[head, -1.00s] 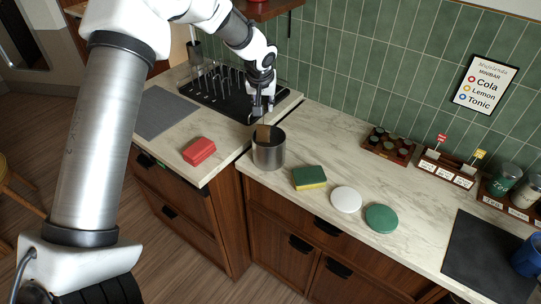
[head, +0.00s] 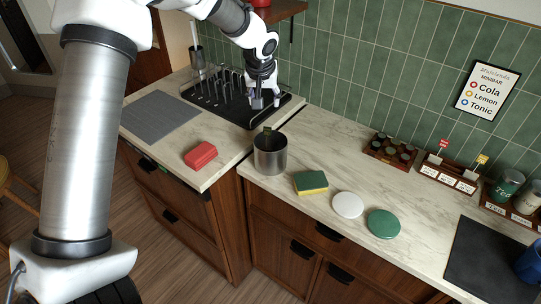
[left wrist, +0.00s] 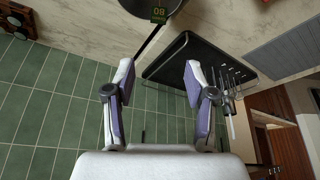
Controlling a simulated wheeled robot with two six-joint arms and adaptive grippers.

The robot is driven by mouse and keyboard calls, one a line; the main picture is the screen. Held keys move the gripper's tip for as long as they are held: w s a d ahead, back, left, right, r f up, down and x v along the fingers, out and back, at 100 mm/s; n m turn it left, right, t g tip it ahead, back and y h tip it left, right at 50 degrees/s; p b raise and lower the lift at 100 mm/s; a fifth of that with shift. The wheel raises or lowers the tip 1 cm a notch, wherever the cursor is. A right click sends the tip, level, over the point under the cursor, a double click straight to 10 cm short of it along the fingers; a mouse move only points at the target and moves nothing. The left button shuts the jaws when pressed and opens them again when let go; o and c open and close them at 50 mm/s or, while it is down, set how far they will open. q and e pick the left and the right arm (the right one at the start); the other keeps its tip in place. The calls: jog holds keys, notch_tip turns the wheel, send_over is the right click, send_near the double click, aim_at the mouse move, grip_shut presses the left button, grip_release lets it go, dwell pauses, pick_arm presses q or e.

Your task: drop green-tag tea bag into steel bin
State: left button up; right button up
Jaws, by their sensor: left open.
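The steel bin (head: 270,158) stands on the counter beside the seam between the two worktops. A small green tag (head: 267,130) shows at the bin's far rim; it also shows in the left wrist view (left wrist: 159,14), over the bin's dark mouth (left wrist: 138,8). The tea bag's body is not clearly visible, and I cannot tell how far inside the bin it is. My left gripper (head: 257,103) is open and empty, behind the bin near the black tray. Its two spread fingers (left wrist: 158,82) show in the left wrist view. My right gripper is not in view.
The black rack tray (head: 240,110) with upright utensils lies close to my left gripper. A red block (head: 200,155), a sponge (head: 311,183), a white disc (head: 347,204) and a green disc (head: 384,223) lie around the bin. Green tiled wall rises behind.

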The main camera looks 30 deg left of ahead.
pick_arm(q)
jog(key=v, duration=0.6)
jog(key=shift+r, duration=0.25)
jog(key=shift+s, duration=0.1)
jog(key=shift+f, duration=0.1)
